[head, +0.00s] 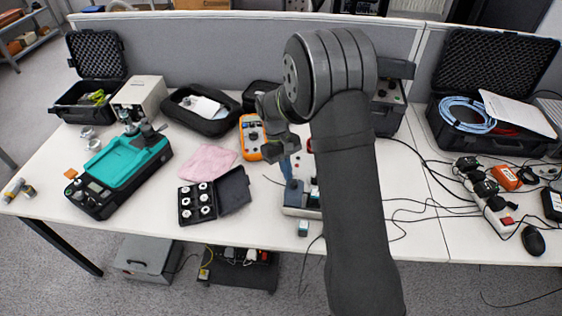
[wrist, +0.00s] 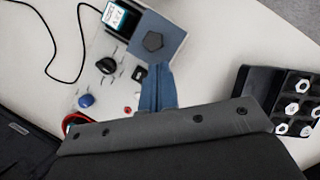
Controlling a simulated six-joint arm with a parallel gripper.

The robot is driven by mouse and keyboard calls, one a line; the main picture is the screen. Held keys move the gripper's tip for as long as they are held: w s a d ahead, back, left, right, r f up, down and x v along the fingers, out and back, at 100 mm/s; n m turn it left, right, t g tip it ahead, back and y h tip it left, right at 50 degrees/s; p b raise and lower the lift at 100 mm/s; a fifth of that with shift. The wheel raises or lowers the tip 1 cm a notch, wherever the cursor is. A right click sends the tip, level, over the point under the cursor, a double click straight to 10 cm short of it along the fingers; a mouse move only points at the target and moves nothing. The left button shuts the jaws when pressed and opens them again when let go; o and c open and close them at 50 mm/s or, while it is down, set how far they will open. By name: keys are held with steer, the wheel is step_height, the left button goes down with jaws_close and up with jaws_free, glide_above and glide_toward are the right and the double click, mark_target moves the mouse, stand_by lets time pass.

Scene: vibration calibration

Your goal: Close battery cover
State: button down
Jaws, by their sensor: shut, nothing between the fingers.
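The pale instrument (head: 297,211) stands near the table's front edge, left of my arm. Its panel (wrist: 92,92) has dark knobs, a blue knob and a small red part. A blue-grey square piece (wrist: 155,42) with a dark pentagon mark is at one end of it; it may be the battery cover, but I cannot tell whether it is open or closed.
An open black case (head: 197,203) with several white hex pieces lies left of the instrument. A pink cloth (head: 208,161), an orange meter (head: 251,136) and a teal-topped device (head: 125,160) are further left. Black cables and a power strip (head: 487,195) lie to the right.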

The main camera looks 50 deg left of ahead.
steer(key=shift+d, duration=0.4)
steer(key=w+d, duration=0.4)
steer(key=d, duration=0.1)
steer(key=shift+w+d, duration=0.15)
steer(key=shift+w, duration=0.15)
steer(key=shift+a, duration=0.4)
steer(key=a+r, duration=0.7)
steer(key=r, duration=0.2)
steer(key=shift+w+r, duration=0.15)
steer(key=shift+w, duration=0.1)
